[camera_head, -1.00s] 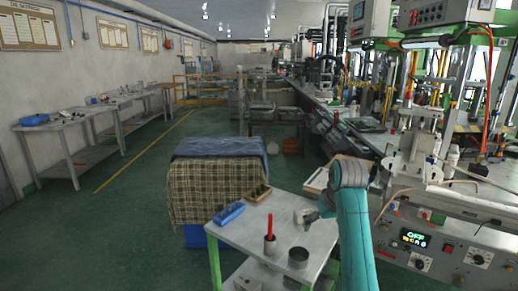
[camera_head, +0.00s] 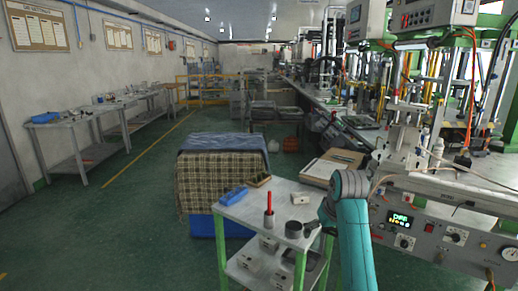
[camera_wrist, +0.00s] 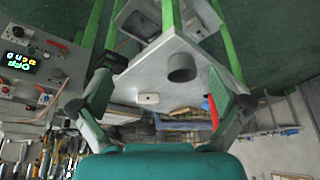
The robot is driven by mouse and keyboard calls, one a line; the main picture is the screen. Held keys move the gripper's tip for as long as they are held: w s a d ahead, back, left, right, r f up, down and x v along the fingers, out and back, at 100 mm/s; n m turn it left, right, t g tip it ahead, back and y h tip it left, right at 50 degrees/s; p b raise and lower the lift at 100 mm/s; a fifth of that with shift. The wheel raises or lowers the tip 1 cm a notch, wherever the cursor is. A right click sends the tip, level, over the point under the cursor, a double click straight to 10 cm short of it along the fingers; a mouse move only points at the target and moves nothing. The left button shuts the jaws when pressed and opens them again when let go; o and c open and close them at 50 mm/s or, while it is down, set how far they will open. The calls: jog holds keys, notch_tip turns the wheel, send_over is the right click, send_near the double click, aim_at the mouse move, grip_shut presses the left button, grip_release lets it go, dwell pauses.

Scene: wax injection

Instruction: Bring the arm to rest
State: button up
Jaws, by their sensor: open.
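My teal arm (camera_head: 352,215) rises at the lower middle right of the head view, its end bent down beside the right edge of the small cart (camera_head: 262,208). My gripper (camera_wrist: 165,72) is open and empty in the wrist view, its two fingers spread wide. The cart top lies beyond the fingers, apart from them. In the head view most of the gripper is hidden behind the arm.
A blue tray (camera_head: 233,195) and a dark open box (camera_head: 258,180) also lie on the cart. A cloth-covered stack (camera_head: 221,170) stands behind it. The machine bench with a control panel (camera_head: 440,232) is close on the right. The floor at left (camera_head: 120,225) is clear.

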jog(key=s+f+t, duration=0.1)
jog(key=s+f, duration=0.4)
jog(key=f, duration=0.4)
jog(key=s+f+m+t, duration=0.1)
jog(key=s+f, duration=0.4)
jog(key=f, duration=0.4)
jog(key=s+f+t, duration=0.1)
jog(key=s+f, duration=0.4)
jog(key=f, duration=0.4)
jog(key=s+f+t, duration=0.2)
jog(key=s+f, duration=0.3)
jog(key=s, duration=0.5)
jog(key=s+r+t, duration=0.3)
jog(key=s, duration=1.9)
jog(key=s+r+m+t, duration=0.1)
jog(key=s+r+t, duration=0.1)
jog(key=s+r, duration=1.3)
jog(key=shift+a+h, duration=0.4)
